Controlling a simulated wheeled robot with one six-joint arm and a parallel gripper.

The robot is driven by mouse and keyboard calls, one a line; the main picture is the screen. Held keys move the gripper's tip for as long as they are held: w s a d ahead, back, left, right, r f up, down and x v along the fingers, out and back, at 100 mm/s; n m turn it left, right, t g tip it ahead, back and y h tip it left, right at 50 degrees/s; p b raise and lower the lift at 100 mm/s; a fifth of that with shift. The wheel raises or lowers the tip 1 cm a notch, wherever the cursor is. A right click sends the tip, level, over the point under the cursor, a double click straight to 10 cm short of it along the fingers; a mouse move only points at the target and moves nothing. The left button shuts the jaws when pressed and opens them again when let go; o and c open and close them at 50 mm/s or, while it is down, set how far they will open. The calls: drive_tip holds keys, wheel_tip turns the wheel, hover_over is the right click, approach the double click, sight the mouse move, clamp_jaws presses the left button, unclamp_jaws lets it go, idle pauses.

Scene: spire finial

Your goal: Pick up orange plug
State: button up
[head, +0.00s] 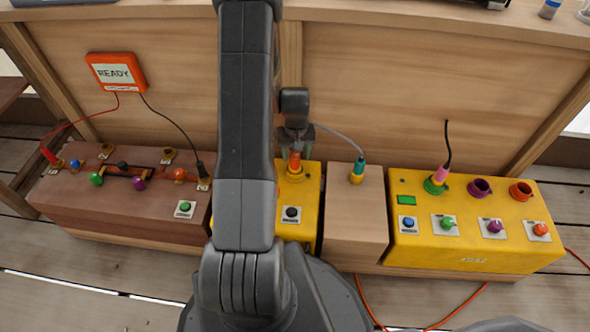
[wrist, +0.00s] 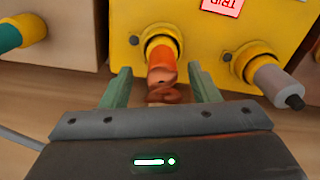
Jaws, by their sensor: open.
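The orange plug (head: 295,161) stands in a yellow collar on the small yellow box (head: 313,193) in the head view. In the wrist view the orange plug (wrist: 161,68) sits in its ring-shaped socket, with an orange coil of cable below it. My gripper (head: 296,137) is at the plug, and my arm hides part of the box. In the wrist view the open green fingers of my gripper (wrist: 163,86) are on either side of the plug, with gaps between them and it.
A teal plug (head: 358,170) stands on the wooden block to the right. A grey plug (wrist: 275,82) sits in another yellow socket. A larger yellow box (head: 470,250) has a pink plug (head: 440,174). A brown box (head: 120,205) with cables is left. A wooden wall stands behind.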

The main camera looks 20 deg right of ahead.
sight(295, 165)
wheel_tip(295, 165, down, 4)
drive_tip(key=shift+a+r+b, duration=0.15)
drive_tip(key=shift+r+b, duration=0.05)
drive_tip(key=shift+b, duration=0.3)
drive_tip(key=shift+r, duration=0.1)
drive_tip(key=c, duration=1.1)
